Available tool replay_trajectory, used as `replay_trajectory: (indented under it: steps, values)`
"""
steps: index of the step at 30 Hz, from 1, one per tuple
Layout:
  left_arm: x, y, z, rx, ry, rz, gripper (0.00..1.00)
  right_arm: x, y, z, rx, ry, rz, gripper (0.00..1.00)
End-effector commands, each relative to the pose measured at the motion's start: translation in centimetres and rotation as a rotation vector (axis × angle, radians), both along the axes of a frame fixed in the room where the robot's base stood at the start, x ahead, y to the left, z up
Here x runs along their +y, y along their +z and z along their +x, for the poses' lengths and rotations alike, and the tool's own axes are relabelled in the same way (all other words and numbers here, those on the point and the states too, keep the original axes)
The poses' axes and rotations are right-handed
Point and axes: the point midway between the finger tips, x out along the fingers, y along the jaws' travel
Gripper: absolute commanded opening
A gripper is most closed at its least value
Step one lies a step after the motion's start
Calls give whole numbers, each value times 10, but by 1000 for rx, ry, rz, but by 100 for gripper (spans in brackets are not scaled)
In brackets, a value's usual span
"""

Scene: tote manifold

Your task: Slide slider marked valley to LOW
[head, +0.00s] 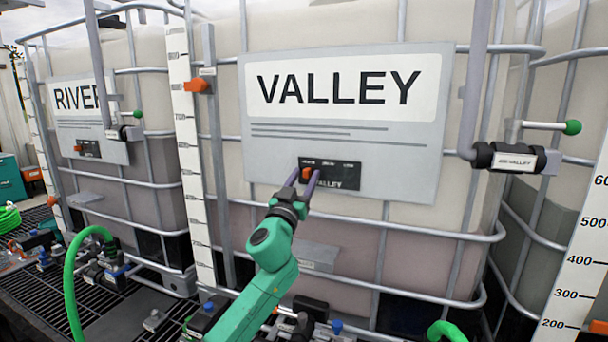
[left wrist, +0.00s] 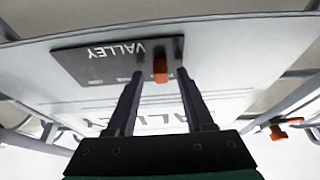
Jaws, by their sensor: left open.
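The slider marked VALLEY is a black panel (head: 345,181) on the grey VALLEY sign plate. Its orange knob (head: 306,173) stands at the left end of the slot in the head view. Small position labels run along the panel's top edge, too small to read surely. My left gripper (head: 304,178) is open, with one purple finger on each side of the knob. In the left wrist view, which is upside down, the panel (left wrist: 105,65) and knob (left wrist: 160,70) show, and the knob lies between the open fingertips (left wrist: 160,76), with gaps visible. My right gripper is not in view.
The VALLEY sign plate (head: 410,140) hangs on a caged tote. A RIVER plate (head: 115,151) with its own slider panel (head: 88,149) is at left. A white scale (head: 185,130) with an orange marker (head: 196,86) stands between them. A valve labelled VALLEY (head: 515,160) is at right.

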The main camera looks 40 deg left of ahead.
Motion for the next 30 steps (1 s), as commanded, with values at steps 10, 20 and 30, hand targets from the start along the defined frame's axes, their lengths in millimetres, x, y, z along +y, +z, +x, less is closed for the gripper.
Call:
replay_trajectory:
  steps: [10,20,30]
  values:
    - [0,-1,0,1,1,-2,0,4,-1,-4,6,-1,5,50]
    - [0,-2,0,1,1,-2,0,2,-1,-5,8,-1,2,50]
    - [0,-2,0,1,1,-2,0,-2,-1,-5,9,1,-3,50]
